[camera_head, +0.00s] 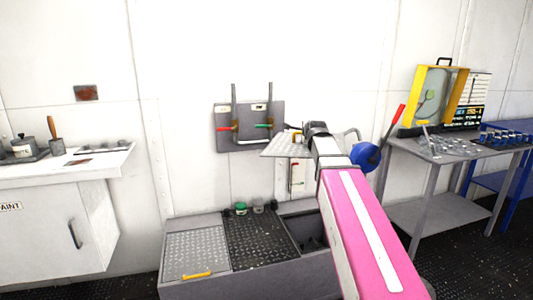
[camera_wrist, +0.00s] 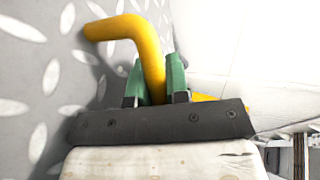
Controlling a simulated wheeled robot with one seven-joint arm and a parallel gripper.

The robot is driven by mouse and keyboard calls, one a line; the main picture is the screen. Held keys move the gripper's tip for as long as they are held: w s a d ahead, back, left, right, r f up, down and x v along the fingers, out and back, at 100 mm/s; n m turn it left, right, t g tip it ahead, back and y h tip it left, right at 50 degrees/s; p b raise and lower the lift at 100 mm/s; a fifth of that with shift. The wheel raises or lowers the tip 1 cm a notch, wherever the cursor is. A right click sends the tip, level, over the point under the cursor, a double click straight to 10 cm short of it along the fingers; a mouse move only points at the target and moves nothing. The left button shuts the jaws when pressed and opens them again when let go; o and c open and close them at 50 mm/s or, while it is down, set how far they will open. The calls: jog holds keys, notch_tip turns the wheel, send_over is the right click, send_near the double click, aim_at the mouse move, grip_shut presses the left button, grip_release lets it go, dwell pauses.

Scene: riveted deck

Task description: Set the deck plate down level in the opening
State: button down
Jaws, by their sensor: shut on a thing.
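The deck plate (camera_head: 285,147) is a light grey tread plate, held up in the air above the grey floor box (camera_head: 245,283). It looks near level in the head view, but its exact tilt is hard to tell. My gripper (camera_wrist: 156,84) is shut on the plate's yellow bent handle (camera_wrist: 150,48), with green fingertips on either side of it. The plate's tread surface (camera_wrist: 40,75) fills the left of the wrist view. The opening (camera_head: 310,238) is a dark gap at the box's right end, below the plate and to its right; my pink arm hides part of it.
A grey plate with a yellow handle (camera_head: 197,255) and a dark tread plate (camera_head: 262,240) cover the rest of the box top. Small jars (camera_head: 241,208) stand at its back edge. A wall rack (camera_head: 250,125), a left bench (camera_head: 70,165) and a right table (camera_head: 445,150) surround it.

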jog(key=shift+s+d+r+m+h, duration=0.15)
jog(key=shift+d+r+h, duration=0.1)
jog(key=shift+d+r, duration=0.35)
jog(key=shift+s+d+r+m+h, duration=0.15)
jog(key=shift+d+r+h, duration=0.1)
jog(key=shift+d+r, duration=0.3)
jog(key=shift+a, duration=0.15)
